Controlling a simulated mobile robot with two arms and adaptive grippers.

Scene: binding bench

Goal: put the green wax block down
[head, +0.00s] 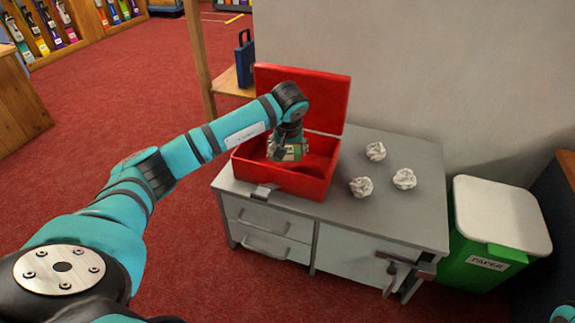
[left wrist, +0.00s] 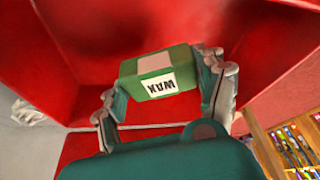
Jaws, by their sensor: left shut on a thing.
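The green wax block (head: 292,154) is in my left gripper (head: 286,149), over the open red box (head: 286,180). In the left wrist view the block (left wrist: 157,72) is green with a white label reading WAX, and it lies between the two fingers of my left gripper (left wrist: 160,78). The red walls and floor of the box (left wrist: 245,35) surround it there. I cannot tell whether the block touches the box floor. My right gripper is not in view.
The box stands on a grey cabinet (head: 395,215), its lid (head: 325,98) raised at the back. Three crumpled paper balls (head: 375,151) lie to its right. A green paper bin with a white lid (head: 500,213) stands at the cabinet's right.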

